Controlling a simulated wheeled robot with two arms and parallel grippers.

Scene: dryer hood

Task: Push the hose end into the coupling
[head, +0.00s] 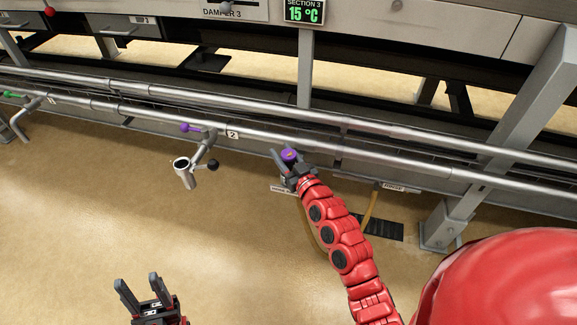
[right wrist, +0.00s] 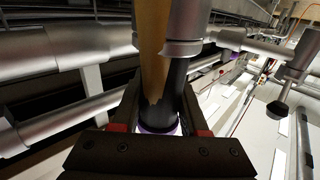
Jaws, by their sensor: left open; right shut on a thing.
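The coupling (head: 186,175) is a grey metal socket with a dark open mouth, on a branch of the pipe beside the label 2, with a black-knobbed lever. My right gripper (head: 287,158) is shut on the hose end (head: 289,154), whose purple part shows between the fingers. The hose end is to the right of the coupling and apart from it. In the right wrist view, the hose end's dark body and purple ring (right wrist: 158,127) sit between the fingers; the tan hose (right wrist: 153,45) passes behind. My left gripper (head: 138,285) is open and empty at the bottom, below the coupling.
Long metal pipes (head: 390,155) run across behind the coupling. Another branch with a green handle (head: 12,95) is at far left. A grey slanted post (head: 500,135) stands at right. The tan hose (head: 370,210) hangs behind my right arm. The floor in front is clear.

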